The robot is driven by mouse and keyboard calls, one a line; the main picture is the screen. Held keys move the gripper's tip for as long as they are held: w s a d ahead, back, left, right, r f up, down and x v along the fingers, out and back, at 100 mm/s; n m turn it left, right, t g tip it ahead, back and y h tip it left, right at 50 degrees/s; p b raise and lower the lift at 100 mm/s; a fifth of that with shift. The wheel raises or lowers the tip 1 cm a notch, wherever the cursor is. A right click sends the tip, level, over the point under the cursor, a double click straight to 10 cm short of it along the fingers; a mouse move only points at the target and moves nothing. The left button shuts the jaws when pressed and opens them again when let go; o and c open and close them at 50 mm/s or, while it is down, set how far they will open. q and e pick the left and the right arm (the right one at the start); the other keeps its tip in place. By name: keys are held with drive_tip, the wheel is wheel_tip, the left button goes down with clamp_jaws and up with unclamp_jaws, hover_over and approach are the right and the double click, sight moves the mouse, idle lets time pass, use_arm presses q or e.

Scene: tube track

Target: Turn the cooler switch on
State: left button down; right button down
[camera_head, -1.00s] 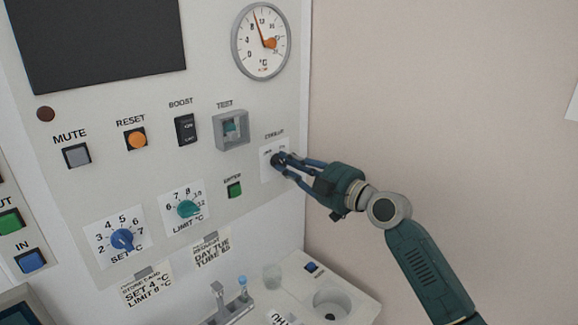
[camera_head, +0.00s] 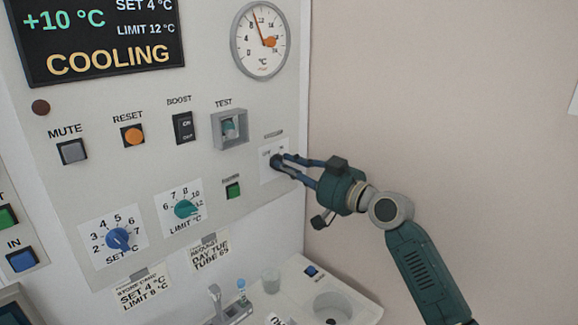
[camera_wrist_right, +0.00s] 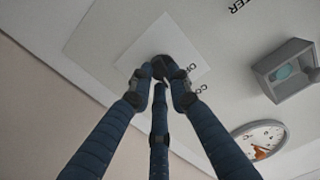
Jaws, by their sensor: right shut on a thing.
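The cooler switch is a small dark knob (camera_head: 275,161) on a white plate at the right edge of the panel. My right gripper (camera_head: 281,162) is shut on this knob, coming in from the right. In the right wrist view the fingers (camera_wrist_right: 163,80) close around the black knob (camera_wrist_right: 170,63), and the white plate shows around it. The fingers partly hide the plate's lettering. The display (camera_head: 100,40) is lit and reads +10 °C, set 4 °C, limit 12 °C and COOLING. My left gripper is not in view.
A guarded test switch (camera_head: 229,129) and a green button (camera_head: 233,190) are left of my gripper. A round gauge (camera_head: 261,41) is above it.

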drive_tip(key=m+p, duration=0.1)
drive_tip(key=m, duration=0.4)
drive_tip(key=shift+f, duration=0.1)
idle(0.4)
drive_tip(key=c, duration=1.6)
unclamp_jaws()
drive_tip(key=shift+c, duration=0.2)
drive_tip(key=shift+d, duration=0.1)
drive_tip(key=v, duration=1.2)
